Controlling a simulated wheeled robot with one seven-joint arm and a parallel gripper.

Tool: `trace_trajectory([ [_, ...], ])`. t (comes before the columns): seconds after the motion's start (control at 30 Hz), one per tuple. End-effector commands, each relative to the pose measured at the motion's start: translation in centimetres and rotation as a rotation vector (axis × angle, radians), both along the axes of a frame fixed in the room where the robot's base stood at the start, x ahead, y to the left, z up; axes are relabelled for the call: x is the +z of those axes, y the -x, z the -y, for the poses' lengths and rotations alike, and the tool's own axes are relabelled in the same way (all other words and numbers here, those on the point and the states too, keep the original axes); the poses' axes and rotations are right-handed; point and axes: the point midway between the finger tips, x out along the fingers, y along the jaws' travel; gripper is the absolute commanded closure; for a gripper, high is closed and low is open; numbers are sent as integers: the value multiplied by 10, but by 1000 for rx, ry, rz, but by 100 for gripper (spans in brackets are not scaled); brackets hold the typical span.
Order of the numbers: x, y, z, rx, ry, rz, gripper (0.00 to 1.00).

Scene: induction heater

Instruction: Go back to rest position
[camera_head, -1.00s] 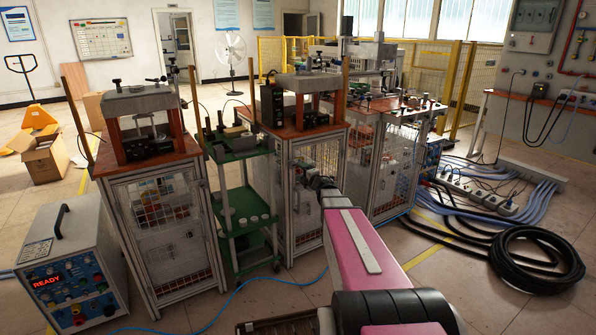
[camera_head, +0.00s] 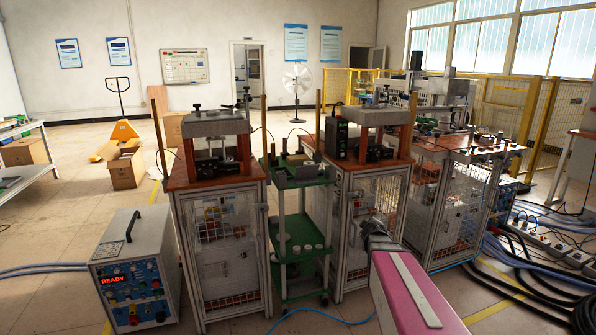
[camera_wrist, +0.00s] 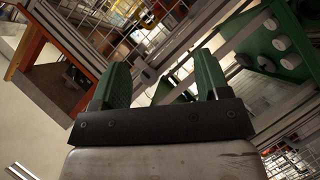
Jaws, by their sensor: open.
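My gripper (camera_wrist: 160,82) shows in the wrist view with its two green fingers spread apart and nothing between them. Beyond the fingers are a wire-mesh cabinet and the green shelf cart (camera_wrist: 275,50) with white round pieces on it, seen tilted. In the head view my pink arm reaches from the lower right toward the middle workstation (camera_head: 375,190), and the gripper's fingers cannot be made out there. The green cart (camera_head: 300,235) stands between the left workstation (camera_head: 217,185) and the middle one.
A control box reading READY (camera_head: 135,265) stands on the floor at the left. A right workstation (camera_head: 465,160) stands behind my arm. Black and blue cables (camera_head: 520,275) lie on the floor at the right. Open floor (camera_head: 60,225) spreads at the left.

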Motion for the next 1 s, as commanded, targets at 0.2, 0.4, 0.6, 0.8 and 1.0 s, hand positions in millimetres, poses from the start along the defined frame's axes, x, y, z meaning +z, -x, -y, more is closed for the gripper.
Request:
trace_trajectory([
  [0.2, -47, 82, -24, -295, -304, -297, 31],
  [0.4, -80, 169, -68, -529, -546, -616, 31],
  [0.6, -90, 239, -109, -679, -691, -884, 31],
  [0.8, -91, 264, -125, -730, -733, -989, 31],
  [1.0, -91, 264, -125, -732, -734, -994, 31],
])
